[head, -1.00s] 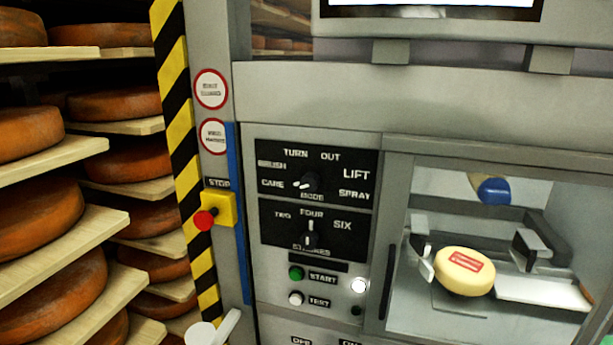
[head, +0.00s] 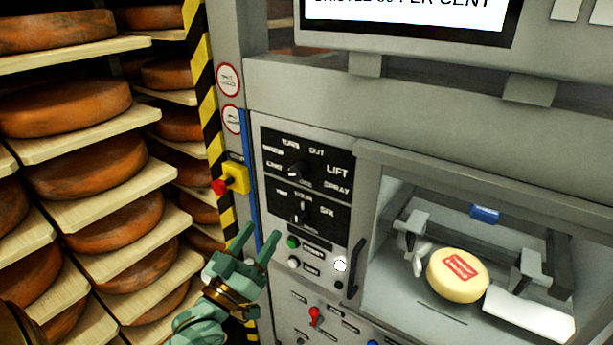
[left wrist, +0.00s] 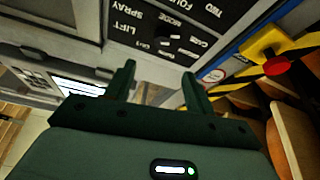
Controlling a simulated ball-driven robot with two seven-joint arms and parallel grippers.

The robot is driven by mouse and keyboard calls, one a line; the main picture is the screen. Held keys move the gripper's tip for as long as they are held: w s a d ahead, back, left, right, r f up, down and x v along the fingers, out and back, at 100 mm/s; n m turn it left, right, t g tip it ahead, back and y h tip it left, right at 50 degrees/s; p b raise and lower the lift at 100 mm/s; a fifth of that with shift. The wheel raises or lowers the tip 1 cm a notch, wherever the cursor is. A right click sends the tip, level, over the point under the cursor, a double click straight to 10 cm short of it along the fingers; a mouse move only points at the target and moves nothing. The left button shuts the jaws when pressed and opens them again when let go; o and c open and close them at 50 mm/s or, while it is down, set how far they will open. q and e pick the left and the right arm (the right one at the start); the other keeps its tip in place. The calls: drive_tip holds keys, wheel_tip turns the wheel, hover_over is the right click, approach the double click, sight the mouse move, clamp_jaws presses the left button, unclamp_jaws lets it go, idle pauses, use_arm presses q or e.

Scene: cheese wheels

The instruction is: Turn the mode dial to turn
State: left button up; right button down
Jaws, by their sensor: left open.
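The mode dial (head: 295,172) is a small dark knob with a white mark on the black upper panel of the machine. Labels such as TURN, OUT, LIFT and SPRAY stand around it. Its white mark points left, toward the CARE label. My left gripper (head: 260,233) is open and empty, below and left of the dial and apart from it. In the left wrist view the open fingers (left wrist: 159,70) reach toward the panel, where the dial (left wrist: 170,33) shows upside down beyond them. My right gripper is not in view.
A second dial (head: 298,216) sits below the mode dial. A green button (head: 292,243) and a yellow stop box with a red button (head: 235,178) are near my gripper. Shelves of cheese wheels (head: 95,165) fill the left. A pale cheese (head: 457,275) lies in the machine's bay.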

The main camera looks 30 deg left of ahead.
use_arm(q)
drive_tip(key=p, duration=0.1)
approach(296, 177)
drive_tip(key=p+x, duration=0.2)
drive_tip(key=x, duration=0.6)
drive_tip(key=shift+w+a+r, duration=0.1)
drive_tip(key=shift+w+r, duration=0.1)
drive_tip(key=shift+w, duration=0.15)
drive_tip(key=shift+w+r, duration=0.1)
drive_tip(key=shift+w, duration=0.4)
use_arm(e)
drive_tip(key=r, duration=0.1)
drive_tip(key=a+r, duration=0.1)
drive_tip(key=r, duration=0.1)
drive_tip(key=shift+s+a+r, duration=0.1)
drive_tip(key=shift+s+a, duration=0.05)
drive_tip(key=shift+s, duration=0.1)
use_arm(q)
drive_tip(key=c, duration=1)
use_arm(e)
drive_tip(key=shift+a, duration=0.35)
